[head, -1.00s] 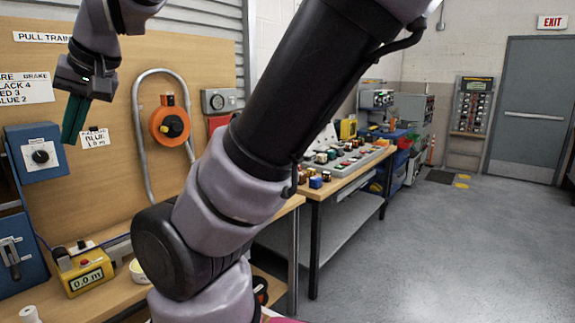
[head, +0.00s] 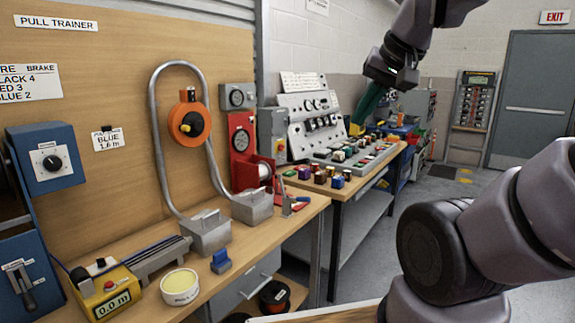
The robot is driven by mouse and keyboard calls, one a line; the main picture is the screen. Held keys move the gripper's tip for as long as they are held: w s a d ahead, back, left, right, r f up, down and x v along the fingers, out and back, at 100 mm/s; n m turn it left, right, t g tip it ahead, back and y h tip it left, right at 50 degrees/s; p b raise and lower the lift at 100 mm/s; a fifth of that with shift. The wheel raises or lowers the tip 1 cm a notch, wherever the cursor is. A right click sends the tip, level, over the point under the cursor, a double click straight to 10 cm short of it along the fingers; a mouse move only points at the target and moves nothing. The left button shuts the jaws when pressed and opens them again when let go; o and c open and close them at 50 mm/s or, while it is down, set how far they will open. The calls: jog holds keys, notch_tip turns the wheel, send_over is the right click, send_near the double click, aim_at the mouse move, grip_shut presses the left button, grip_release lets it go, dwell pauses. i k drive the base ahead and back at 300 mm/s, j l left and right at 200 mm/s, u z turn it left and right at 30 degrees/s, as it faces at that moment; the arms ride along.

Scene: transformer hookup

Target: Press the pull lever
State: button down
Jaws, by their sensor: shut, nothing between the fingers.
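My gripper (head: 368,106), with its green fingers shut and empty, is in the upper right of the head view, in the air in front of the far bench. A blue box at the lower left carries a grey lever (head: 22,286) in a slot. A small upright grey piece with a red handle (head: 296,204) stands at the right end of the near bench, beside a grey conduit box (head: 252,206). I cannot tell for sure which of these is the pull lever. My gripper is apart from both.
The far bench has a sloped control panel (head: 318,125).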

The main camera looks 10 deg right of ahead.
aim_at(305, 161)
jog(key=u, duration=1.5)
jog(key=l+z, duration=0.35)
jog(key=l, duration=0.4)
jog(key=i+l+z, duration=0.1)
jog(key=l+z, duration=0.25)
jog(key=l, duration=0.35)
